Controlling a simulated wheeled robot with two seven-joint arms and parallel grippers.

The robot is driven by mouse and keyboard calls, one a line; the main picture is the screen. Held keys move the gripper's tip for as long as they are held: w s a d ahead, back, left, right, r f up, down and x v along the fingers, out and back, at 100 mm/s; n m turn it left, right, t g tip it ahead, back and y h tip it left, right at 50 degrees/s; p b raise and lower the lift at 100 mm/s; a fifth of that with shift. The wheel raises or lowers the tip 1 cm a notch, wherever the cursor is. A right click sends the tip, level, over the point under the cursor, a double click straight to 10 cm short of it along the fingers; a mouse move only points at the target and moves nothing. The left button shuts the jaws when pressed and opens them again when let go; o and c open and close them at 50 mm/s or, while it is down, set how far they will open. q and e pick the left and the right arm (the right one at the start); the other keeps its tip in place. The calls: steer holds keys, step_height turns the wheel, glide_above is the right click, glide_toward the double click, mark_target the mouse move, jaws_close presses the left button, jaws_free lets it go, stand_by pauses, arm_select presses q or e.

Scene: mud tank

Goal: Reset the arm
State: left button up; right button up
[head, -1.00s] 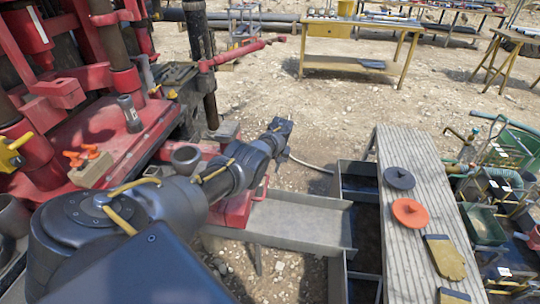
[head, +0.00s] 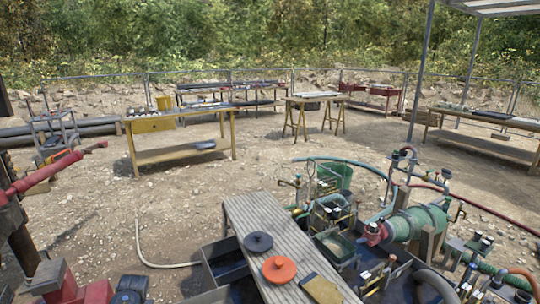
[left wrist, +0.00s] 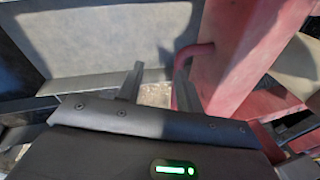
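My left arm's dark end (head: 130,290) shows at the bottom left of the head view, beside red machinery; its fingers cannot be made out there. In the left wrist view my left gripper (left wrist: 160,66) has its two fingers spread apart, with nothing held between them. A red metal upright (left wrist: 240,50) and a red bent bar are close to the right finger. A grey metal panel (left wrist: 110,35) lies beyond the fingers. Whether the fingers touch any of these I cannot tell. My right gripper is not in view.
A grey plank (head: 245,215) carries a dark disc (head: 258,242), an orange disc (head: 278,269) and a glove (head: 321,289). Green pump equipment (head: 415,222) stands right of it. A red rig arm (head: 45,175) juts in at left. Open gravel lies towards the yellow table (head: 180,121).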

arm_select(q)
steer(key=s+d+f+m+t+h, duration=0.15)
steer(key=s+d+m, duration=0.25)
steer(key=s+d, duration=1.1)
steer(key=s+d+r+m+t+h, duration=0.1)
steer(key=s+d+r, duration=0.35)
steer(key=s, duration=0.55)
steer(key=s+d+r+m+t+h, duration=0.1)
steer(key=s+d+r, duration=0.3)
steer(key=s, duration=0.5)
step_height(320, 180, down, 26)
steer(key=s+g, duration=0.1)
steer(key=s, duration=0.1)
steer(key=s+a+f, duration=0.1)
steer(key=s+f, duration=0.6)
steer(key=s+a+f+g, duration=0.1)
steer(key=s+a+f, duration=0.1)
steer(key=s+f, duration=0.5)
steer(key=shift+s+a+f, duration=0.25)
steer(key=shift+s+f, duration=0.1)
steer(key=shift+s, duration=0.45)
steer(key=shift+g+y, duration=0.25)
